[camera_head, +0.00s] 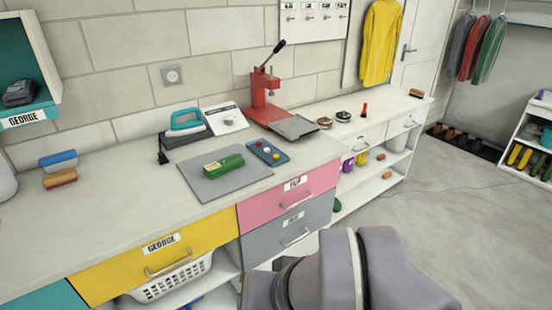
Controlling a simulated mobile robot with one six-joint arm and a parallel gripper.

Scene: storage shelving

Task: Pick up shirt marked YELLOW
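Red, grey and green garments (480,48) hang on a rail at the far right. Part of my arm shows at the bottom centre, well in front of the yellow shirt and apart from it. My gripper is not visible in this view.
A long white counter (105,222) runs along the wall, with a red press (264,95), a teal iron (186,122) and a green block on a grey mat (212,187). Drawers (160,258) face the front. The floor (450,215) at right is clear. A shoe shelf (517,145) stands far right.

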